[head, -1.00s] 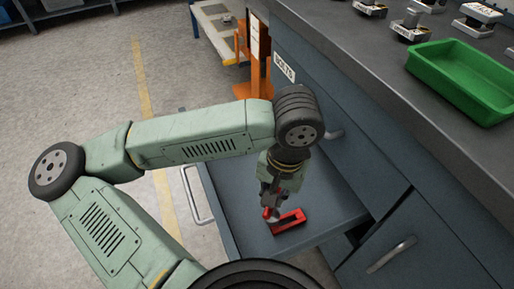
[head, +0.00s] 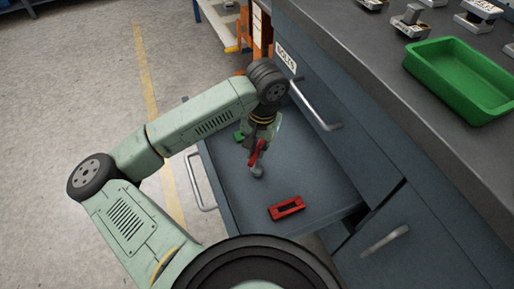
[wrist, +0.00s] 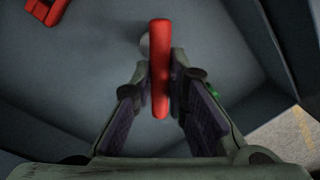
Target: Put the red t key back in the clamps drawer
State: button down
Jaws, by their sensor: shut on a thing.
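The red T key (head: 254,154) has a red bar and a grey rounded end. My gripper (head: 257,150) is shut on its red bar and holds it over the open drawer (head: 323,187). In the wrist view the red bar (wrist: 160,75) stands between the two fingers of my gripper (wrist: 161,85), with the grey end partly hidden behind it. The key's grey end appears near the drawer floor; I cannot tell whether it touches. No label shows on the open drawer.
A red frame-shaped piece (head: 287,208) lies in the drawer, apart from my gripper. A small green thing (head: 239,136) shows behind my gripper. A closed drawer (head: 317,110) is above. A green tray (head: 460,80) stands on the worktop. The drawer's middle is clear.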

jog(key=shift+f, duration=0.25)
jog(key=shift+f+b, duration=0.25)
jog(key=shift+b, duration=0.1)
jog(key=c, duration=1.6)
grip_release()
jog(key=shift+r, duration=0.1)
jog(key=shift+r, duration=0.1)
jog(key=shift+r+p, duration=0.25)
jog(key=shift+p, duration=0.35)
jog(key=r, duration=0.7)
jog(key=d+r, duration=0.1)
jog(key=r, duration=0.3)
jog(key=shift+s+r, duration=0.2)
jog(key=shift+r, duration=0.1)
